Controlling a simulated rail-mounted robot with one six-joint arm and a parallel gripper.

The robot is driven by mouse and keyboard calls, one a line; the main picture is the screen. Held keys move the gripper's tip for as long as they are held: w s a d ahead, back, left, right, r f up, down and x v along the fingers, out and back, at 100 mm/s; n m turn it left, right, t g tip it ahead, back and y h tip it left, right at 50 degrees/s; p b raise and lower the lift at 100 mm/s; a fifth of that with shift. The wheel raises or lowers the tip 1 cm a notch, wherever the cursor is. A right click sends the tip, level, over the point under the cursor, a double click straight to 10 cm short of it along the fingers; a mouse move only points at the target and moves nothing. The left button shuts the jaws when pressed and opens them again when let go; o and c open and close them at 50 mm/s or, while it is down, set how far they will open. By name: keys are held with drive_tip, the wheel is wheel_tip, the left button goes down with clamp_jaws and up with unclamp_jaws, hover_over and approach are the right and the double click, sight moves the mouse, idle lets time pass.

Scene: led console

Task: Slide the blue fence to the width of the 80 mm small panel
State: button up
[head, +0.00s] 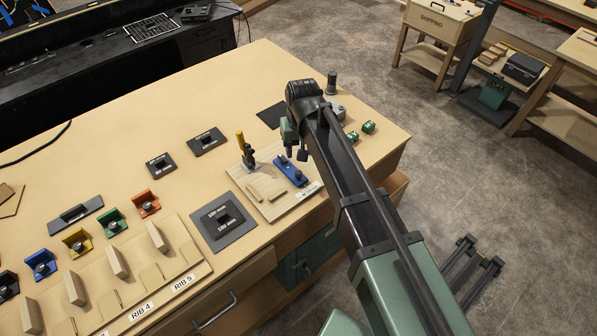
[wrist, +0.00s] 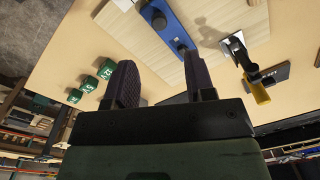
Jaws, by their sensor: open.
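The blue fence (head: 291,171) lies on a light wooden board (head: 277,206) near the front right of the bench. It has dark knobs on top. The fence also shows in the wrist view (wrist: 167,22), beyond my fingertips. Light wooden pieces (head: 267,188) lie on the board to the left of the fence; I cannot tell which is the 80 mm panel. A toggle clamp with a yellow handle (head: 241,141) stands at the board's back edge. My gripper (wrist: 158,82) is open and empty, above the bench and apart from the fence. In the head view, my arm partly hides the gripper.
Green numbered blocks (head: 360,132) sit right of my arm. A dark gauge plate (head: 222,219) lies left of the board. Coloured brackets (head: 112,221) and a rack of wooden ribs (head: 157,238) fill the left front. The back middle of the bench is largely clear.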

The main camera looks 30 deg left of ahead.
sight(299, 172)
wheel_tip(299, 172, down, 10)
drive_tip(key=b, duration=0.9)
drive_tip(key=shift+s, duration=0.1)
drive_tip(key=shift+r, duration=0.1)
clamp_jaws()
